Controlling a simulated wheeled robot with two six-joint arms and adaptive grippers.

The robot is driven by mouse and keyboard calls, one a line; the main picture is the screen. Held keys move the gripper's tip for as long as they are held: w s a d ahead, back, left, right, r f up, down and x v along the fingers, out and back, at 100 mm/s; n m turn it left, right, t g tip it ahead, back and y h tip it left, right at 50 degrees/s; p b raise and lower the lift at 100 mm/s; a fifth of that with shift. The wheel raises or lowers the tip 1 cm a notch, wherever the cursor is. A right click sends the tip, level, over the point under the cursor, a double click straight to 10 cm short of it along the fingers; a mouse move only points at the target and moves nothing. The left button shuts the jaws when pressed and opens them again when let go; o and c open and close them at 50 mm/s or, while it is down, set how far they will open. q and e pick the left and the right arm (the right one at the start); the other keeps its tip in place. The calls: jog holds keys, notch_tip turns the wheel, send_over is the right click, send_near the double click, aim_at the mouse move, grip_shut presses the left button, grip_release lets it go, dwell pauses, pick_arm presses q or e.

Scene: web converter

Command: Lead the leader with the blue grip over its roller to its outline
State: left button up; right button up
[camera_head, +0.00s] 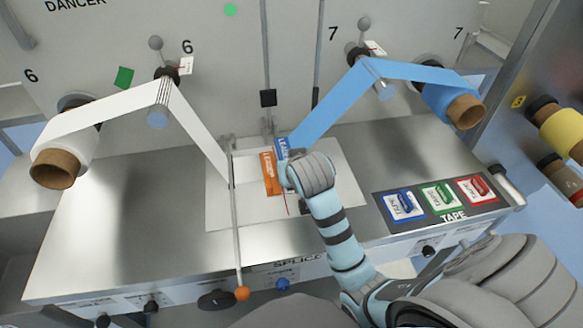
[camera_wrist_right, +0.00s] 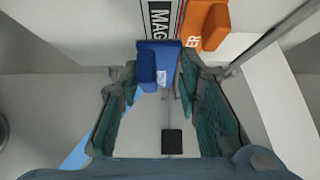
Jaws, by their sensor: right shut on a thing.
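The blue grip (camera_head: 281,148) is the end of a blue leader web (camera_head: 335,103). The web runs from a blue roll (camera_head: 440,103) over the right-hand roller (camera_head: 384,91) and slants down to the splice table. My right gripper (camera_wrist_right: 158,88) is shut on the blue grip, which also shows between its fingers in the right wrist view (camera_wrist_right: 155,62). In the head view my wrist hides most of this hold. I cannot make out the outline. My left gripper is not in view.
A white web (camera_head: 195,125) runs from a white roll (camera_head: 70,150) over the left roller (camera_head: 157,117) to the plate. A thin rod with an orange knob (camera_head: 242,293) crosses the table's front. Tape boxes (camera_head: 440,196) sit at right. The table's left part is bare.

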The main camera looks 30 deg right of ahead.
aim_at(292, 191)
jog(key=shift+f+b, duration=0.7)
jog(key=shift+f, duration=1.4)
jog(key=shift+s+f, duration=0.2)
jog(key=shift+f, duration=0.2)
jog(key=shift+w, duration=0.1)
jog(key=o, duration=1.3)
jog(key=shift+w, duration=0.15)
